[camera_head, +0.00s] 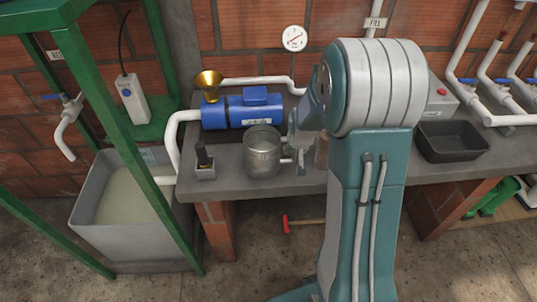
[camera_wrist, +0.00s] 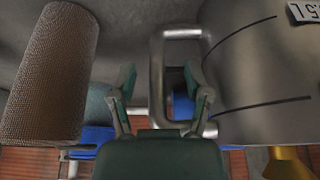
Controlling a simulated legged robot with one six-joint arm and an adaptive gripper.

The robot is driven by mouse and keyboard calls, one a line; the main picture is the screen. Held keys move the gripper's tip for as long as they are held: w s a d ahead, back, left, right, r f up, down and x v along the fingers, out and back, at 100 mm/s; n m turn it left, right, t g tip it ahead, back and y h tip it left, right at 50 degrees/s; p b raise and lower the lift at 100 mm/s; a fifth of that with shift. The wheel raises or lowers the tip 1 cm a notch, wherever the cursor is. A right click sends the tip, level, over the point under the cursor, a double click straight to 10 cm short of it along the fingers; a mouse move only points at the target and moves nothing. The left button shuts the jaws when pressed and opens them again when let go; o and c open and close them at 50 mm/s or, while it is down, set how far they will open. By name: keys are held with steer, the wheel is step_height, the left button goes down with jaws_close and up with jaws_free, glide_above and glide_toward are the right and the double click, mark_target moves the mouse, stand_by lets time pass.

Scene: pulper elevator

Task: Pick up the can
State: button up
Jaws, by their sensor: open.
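The can (camera_head: 262,156) is a grey metal measuring can standing upright on the counter. Its handle faces right, toward my gripper (camera_head: 298,150). In the wrist view the can's grey side (camera_wrist: 262,75) fills the right, partly cut off, with a printed label at the top edge. Its looped handle (camera_wrist: 156,75) shows in the middle. My gripper (camera_wrist: 161,84) is open, and the handle's outer bar appears between the two fingers. The right finger overlaps the loop's opening. I cannot tell whether either finger touches the handle.
A brown textured cylinder (camera_wrist: 50,75) stands close on the other side of my gripper. A blue pump (camera_head: 255,108) with a brass funnel (camera_head: 209,84) is behind the can. A small grey holder (camera_head: 204,170) stands left of it. A black tray (camera_head: 450,141) lies farther right.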

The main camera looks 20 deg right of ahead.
steer(key=shift+w+d+f, duration=0.1)
steer(key=shift+w+f, duration=0.2)
steer(key=shift+f, duration=0.35)
jaws_close()
